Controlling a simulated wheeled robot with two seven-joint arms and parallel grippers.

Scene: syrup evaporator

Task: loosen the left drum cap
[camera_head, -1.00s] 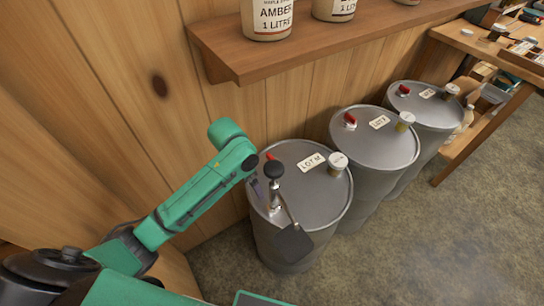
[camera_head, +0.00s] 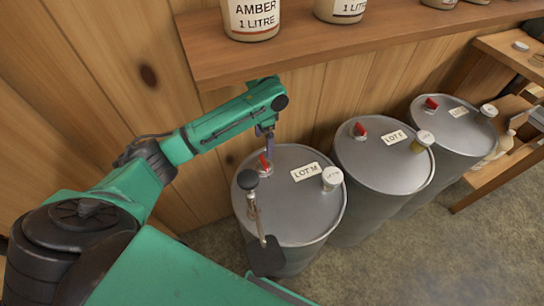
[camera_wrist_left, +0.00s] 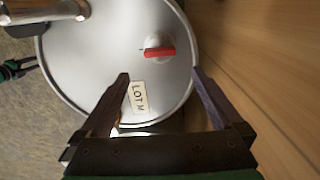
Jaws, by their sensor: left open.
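The left drum (camera_head: 300,225) is a grey metal drum labelled LOT M, standing by the wooden wall. Its cap (camera_head: 265,165) has a red handle and sits at the back left of the lid. In the left wrist view the cap (camera_wrist_left: 158,50) shows a pale round base with the red bar across it. My left gripper (camera_head: 266,137) is over the back of the drum, just above the cap. Its fingers (camera_wrist_left: 160,73) are open and empty, spread to either side of the cap, with the tips apart from it.
A white-lidded container (camera_head: 332,177) stands on the lid's right. A wooden shelf (camera_head: 330,45) with jars hangs above. Two similar drums (camera_head: 385,160) stand to the right.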

